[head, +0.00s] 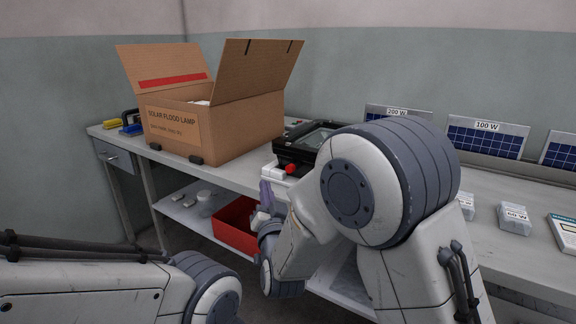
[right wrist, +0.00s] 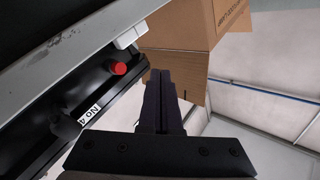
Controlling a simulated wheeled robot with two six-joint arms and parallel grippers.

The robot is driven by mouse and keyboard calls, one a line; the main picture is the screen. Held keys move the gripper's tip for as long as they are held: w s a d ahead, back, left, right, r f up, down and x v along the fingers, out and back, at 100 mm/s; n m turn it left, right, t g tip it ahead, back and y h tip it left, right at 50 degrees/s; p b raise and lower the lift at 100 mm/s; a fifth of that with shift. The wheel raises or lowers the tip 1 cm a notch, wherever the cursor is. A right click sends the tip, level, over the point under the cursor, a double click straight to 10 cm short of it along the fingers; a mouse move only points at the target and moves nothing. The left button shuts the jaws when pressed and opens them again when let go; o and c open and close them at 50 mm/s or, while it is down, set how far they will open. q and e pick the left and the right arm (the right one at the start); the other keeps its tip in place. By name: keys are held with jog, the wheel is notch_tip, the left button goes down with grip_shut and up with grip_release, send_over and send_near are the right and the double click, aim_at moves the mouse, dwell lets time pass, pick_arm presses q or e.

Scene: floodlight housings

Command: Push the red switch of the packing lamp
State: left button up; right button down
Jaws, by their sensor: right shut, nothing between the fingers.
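The packing lamp (head: 296,153), a black housing, stands on the bench in the head view, partly hidden by my right arm. Its red switch (head: 290,169) sticks out at the front. My right gripper (head: 265,192) is at the bench's front edge, just in front of and below the switch. In the right wrist view its shut, empty fingers (right wrist: 160,78) point past the switch, to the right of it and apart from it. My left gripper is out of view.
An open cardboard box (head: 210,119) marked "SOLAR FLOOD LAMP" stands left of the lamp. White blocks (right wrist: 131,36) lie close to the switch. A red bin (head: 233,225) is on the lower shelf. Solar panels (head: 486,136) stand at the back right.

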aim_at(290, 168)
jog(key=m+g+p, duration=0.1)
jog(key=m, duration=0.6)
jog(key=s+m+g+p, duration=0.1)
jog(key=m, duration=0.5)
jog(key=a+m+p, duration=0.1)
jog(key=m+p, duration=0.1)
jog(key=m, duration=0.5)
jog(key=shift+s+r+m+g, duration=0.15)
jog(key=shift+s+m+g, duration=0.15)
jog(key=shift+g, duration=0.1)
jog(key=shift+d, duration=0.1)
jog(key=shift+w+d+p, duration=0.1)
jog(key=shift+w+d, duration=0.75)
jog(key=shift+w, duration=0.35)
jog(key=shift+w+d+p, duration=0.15)
jog(key=shift+w+d, duration=0.7)
jog(key=shift+w, duration=0.3)
jog(key=shift+w+d+p, duration=0.1)
jog(key=shift+w+d, duration=0.75)
jog(key=shift+w, duration=0.35)
